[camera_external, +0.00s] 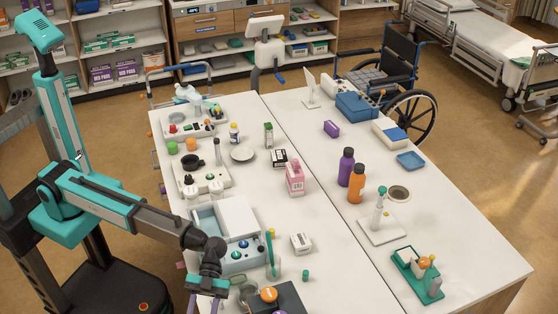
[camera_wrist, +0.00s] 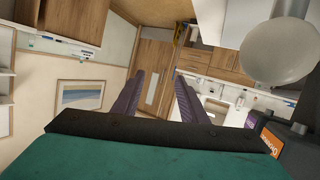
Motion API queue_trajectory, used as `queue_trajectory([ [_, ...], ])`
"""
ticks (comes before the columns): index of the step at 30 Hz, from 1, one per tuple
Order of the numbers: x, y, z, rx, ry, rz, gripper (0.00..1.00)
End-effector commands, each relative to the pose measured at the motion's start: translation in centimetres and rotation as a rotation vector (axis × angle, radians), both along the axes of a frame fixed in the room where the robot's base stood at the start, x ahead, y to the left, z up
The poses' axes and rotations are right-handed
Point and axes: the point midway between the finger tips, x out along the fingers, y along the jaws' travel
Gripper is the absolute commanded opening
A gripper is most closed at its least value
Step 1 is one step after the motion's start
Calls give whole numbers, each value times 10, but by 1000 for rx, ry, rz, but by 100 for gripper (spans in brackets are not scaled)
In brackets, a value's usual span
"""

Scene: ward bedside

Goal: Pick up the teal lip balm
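A small teal cylinder (camera_external: 306,274), which looks like the lip balm, stands on the white table near its front, right of a taller teal stick (camera_external: 270,252). My gripper (camera_external: 207,303) is at the lower left of the external view, by the table's left edge and well left of the teal cylinder. Its purple fingers are partly cut off there. In the wrist view, my gripper (camera_wrist: 160,74) has its two fingers apart with nothing between them. The teal cylinder cannot be made out in the wrist view.
A dark box (camera_external: 290,301) with an orange-topped item lies near the teal cylinder. A small white box (camera_external: 301,243) is behind it, and a white and teal device (camera_external: 240,255) is to its left. Table to its right is clear. Purple (camera_external: 346,167) and orange (camera_external: 356,186) bottles stand farther back.

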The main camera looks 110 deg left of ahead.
Motion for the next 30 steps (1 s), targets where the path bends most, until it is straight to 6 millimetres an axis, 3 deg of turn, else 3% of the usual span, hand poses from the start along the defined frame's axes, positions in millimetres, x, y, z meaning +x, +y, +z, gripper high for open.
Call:
queue_trajectory([
  [3, 26, 48, 34, -18, -79, 44, 39],
  [9, 56, 129, 85, -36, -210, 116, 39],
  [15, 75, 214, 130, -37, -333, 188, 39],
  [19, 83, 272, 148, -22, -388, 238, 39],
  [23, 89, 333, 146, 7, -400, 286, 39],
  [25, 91, 368, 129, 29, -374, 312, 39],
  [27, 93, 404, 96, 58, -311, 341, 39],
  [30, 92, 440, 47, 93, -200, 370, 39],
])
